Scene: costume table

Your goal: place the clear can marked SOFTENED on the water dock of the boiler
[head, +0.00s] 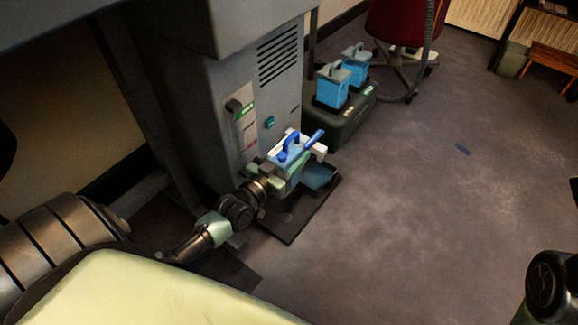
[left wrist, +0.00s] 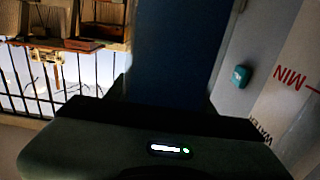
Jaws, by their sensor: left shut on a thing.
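My left gripper (head: 294,156) is shut on a can with a blue handle and blue spout (head: 290,148), low in front of the boiler (head: 225,120). The can looks roughly upright, and its marking cannot be read. Its body partly shows as a dark blue block in the left wrist view (left wrist: 170,50). A dark flat tray (head: 290,222) with a bluish patch lies on the floor at the boiler's foot, under and beside the gripper. The gripper and can hide part of it, and I cannot tell whether the can touches it. My right gripper is not in view.
Two blue cans with grey handles (head: 332,88) (head: 355,62) stand on a dark green crate (head: 345,115) behind the held can. A red chair (head: 400,20) stands farther back. The boiler's front bears a MIN mark (left wrist: 290,77).

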